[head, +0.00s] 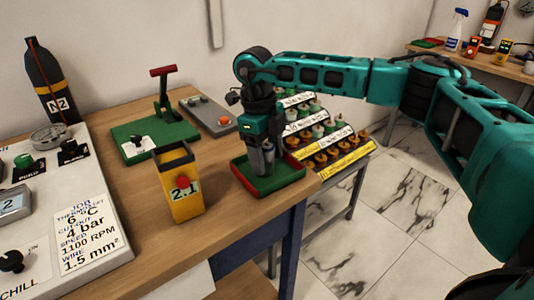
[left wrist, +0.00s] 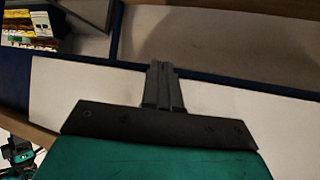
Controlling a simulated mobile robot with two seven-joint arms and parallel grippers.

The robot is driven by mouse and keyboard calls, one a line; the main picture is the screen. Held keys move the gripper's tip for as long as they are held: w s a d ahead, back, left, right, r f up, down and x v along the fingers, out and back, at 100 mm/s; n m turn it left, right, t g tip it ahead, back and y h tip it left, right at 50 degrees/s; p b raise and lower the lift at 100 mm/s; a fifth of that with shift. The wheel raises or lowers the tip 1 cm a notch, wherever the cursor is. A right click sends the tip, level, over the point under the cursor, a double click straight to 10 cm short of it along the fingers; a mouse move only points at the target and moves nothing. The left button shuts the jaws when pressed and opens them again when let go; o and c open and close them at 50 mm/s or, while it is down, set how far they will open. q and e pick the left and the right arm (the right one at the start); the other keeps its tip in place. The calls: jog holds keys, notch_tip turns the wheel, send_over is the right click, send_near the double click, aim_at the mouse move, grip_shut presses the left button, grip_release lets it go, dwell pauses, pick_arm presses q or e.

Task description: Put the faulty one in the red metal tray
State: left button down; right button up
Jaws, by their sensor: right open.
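A small tray (head: 287,184) with a green inside and some red on its outer sides sits at the right end of the wooden bench. My right gripper (head: 263,168) points down over the tray, its jaws open; I cannot tell whether its tips touch the tray floor. A yellow meter (head: 182,193) marked 2.1, with a red knob, stands upright on the bench left of the tray. Nothing visible marks which thing is faulty. My left gripper (left wrist: 163,88) shows in the left wrist view with its fingers together and nothing seen between them.
A control panel (head: 95,205) with a gauge fills the left. A green lever stand (head: 150,140) and a grey button box (head: 208,116) are behind. A stepped parts rack (head: 330,145) stands right of the bench. A back table (head: 480,58) holds a spray bottle and orange devices.

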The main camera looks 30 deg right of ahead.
jog(key=r, duration=0.3)
jog(key=w+r, duration=0.1)
jog(key=r, duration=0.3)
jog(key=r+p, duration=0.1)
jog(key=r, duration=0.3)
jog(key=shift+w+a, duration=0.3)
jog(key=shift+a, duration=0.05)
pick_arm(q)
jog(key=shift+s+a+r, duration=0.15)
jog(key=shift+s+a, duration=0.05)
jog(key=shift+a, duration=0.1)
pick_arm(e)
jog(key=shift+r, duration=0.55)
